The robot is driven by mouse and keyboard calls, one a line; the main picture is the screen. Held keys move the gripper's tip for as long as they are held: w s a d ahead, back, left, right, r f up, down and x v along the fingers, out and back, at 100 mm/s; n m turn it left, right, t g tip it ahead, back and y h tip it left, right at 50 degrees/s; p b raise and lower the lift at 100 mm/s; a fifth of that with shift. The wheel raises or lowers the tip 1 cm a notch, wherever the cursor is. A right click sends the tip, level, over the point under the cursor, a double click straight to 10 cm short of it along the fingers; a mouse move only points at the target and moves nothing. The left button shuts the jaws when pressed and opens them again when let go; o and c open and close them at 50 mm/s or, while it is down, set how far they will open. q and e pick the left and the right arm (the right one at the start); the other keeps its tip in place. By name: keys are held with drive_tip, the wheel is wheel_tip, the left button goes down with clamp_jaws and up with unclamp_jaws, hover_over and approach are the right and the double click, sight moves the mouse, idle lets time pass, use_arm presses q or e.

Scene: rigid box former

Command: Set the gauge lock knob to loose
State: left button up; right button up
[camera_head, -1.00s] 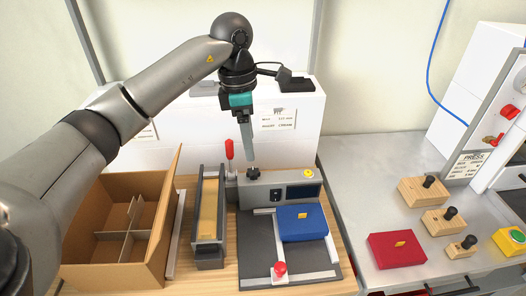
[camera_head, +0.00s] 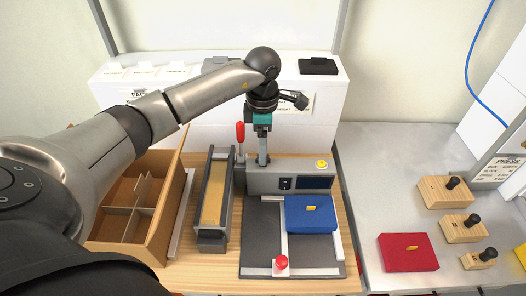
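My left gripper (camera_head: 263,160) points straight down at the top of the grey gauge housing (camera_head: 262,181), near its left end. Its fingers show edge-on, so I cannot tell whether they are open or shut. A small black knob sits at that spot; the fingertips are at it and hide most of it, so its setting and any contact are unclear. In front of the housing is a dark plate (camera_head: 262,222) with pale fence strips, a red ball knob (camera_head: 281,262) and a blue box (camera_head: 310,214). My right gripper is not in view.
A red lever (camera_head: 240,138) stands just left of the gripper. A yellow button (camera_head: 321,164) is on the housing's right end. A channel (camera_head: 212,240) and a divided carton (camera_head: 163,241) stand left. A red box (camera_head: 408,252) and knobbed wooden blocks (camera_head: 444,192) lie right.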

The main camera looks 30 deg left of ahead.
use_arm(q)
drive_tip(key=shift+f, duration=1.55)
clamp_jaws()
